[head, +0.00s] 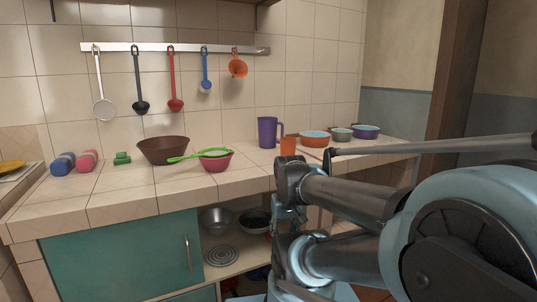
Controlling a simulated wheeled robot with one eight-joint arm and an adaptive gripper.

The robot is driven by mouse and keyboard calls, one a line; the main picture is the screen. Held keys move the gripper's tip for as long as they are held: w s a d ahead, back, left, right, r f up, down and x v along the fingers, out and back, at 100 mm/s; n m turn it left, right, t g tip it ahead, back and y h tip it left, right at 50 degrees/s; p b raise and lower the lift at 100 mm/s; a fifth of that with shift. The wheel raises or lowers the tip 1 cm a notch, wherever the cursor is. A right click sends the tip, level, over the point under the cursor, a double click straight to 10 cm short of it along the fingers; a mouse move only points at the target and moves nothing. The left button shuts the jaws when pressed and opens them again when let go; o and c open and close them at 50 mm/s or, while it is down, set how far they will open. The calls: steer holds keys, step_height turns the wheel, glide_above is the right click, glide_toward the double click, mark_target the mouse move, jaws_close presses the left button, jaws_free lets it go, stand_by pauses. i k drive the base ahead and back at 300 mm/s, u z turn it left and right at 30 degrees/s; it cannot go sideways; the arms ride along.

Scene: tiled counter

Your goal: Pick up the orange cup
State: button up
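The orange cup (288,147) stands upright on the tiled counter, right of centre in the head view. A purple pitcher (267,132) stands close behind it to the left. My arm reaches in from the right, and its near end is just below and in front of the cup, at the counter's front edge. My gripper (284,220) seems to be at that end, apart from the cup. Its fingers cannot be made out clearly against my arm links, so its opening cannot be told.
An orange-rimmed bowl (314,139), a grey bowl (341,134) and a purple bowl (366,132) stand right of the cup. A pink bowl (216,162) with a green utensil and a brown bowl (164,150) are left. Utensils hang from a wall rail (220,50).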

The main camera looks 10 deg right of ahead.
mark_target(288, 144)
steer(key=z, duration=0.4)
steer(key=k, duration=1.6)
steer(key=u, duration=0.8)
steer(key=i, duration=1)
